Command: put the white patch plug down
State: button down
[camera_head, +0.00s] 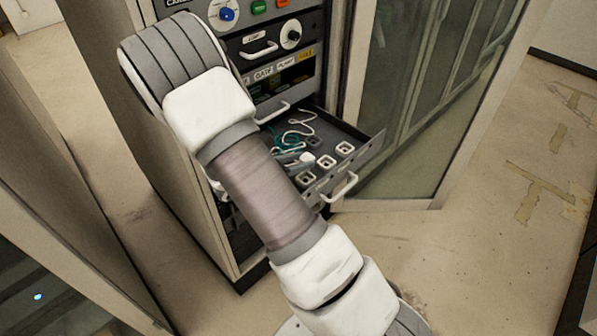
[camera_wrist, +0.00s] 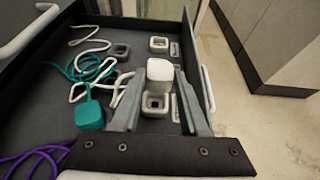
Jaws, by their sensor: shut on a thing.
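The white patch plug (camera_wrist: 160,75) is a small rounded white block between the two grey fingers of my gripper (camera_wrist: 160,88), which is shut on it. In the wrist view it shows just beyond a square white socket (camera_wrist: 155,108), partly covering it; I cannot tell whether they touch. A white cord (camera_wrist: 88,42) loops across the drawer to the left of the fingers. In the head view the plug (camera_head: 307,157) is small, among the sockets in the open drawer, and my arm hides much of my gripper.
The open dark drawer (camera_head: 362,150) also holds a white socket (camera_wrist: 158,45), a grey socket (camera_wrist: 120,51), a teal plug (camera_wrist: 90,114) with teal cord and a purple cord (camera_wrist: 38,155). A white handle (camera_head: 341,187) is on its front. A glass door (camera_head: 400,110) stands to the right.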

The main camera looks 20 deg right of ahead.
jog(key=shift+w+a+f, duration=0.1)
jog(key=shift+f, duration=1.95)
jog(key=shift+f+b, duration=0.3)
jog(key=shift+b, duration=0.2)
jog(key=shift+c, duration=2.1)
grip_release()
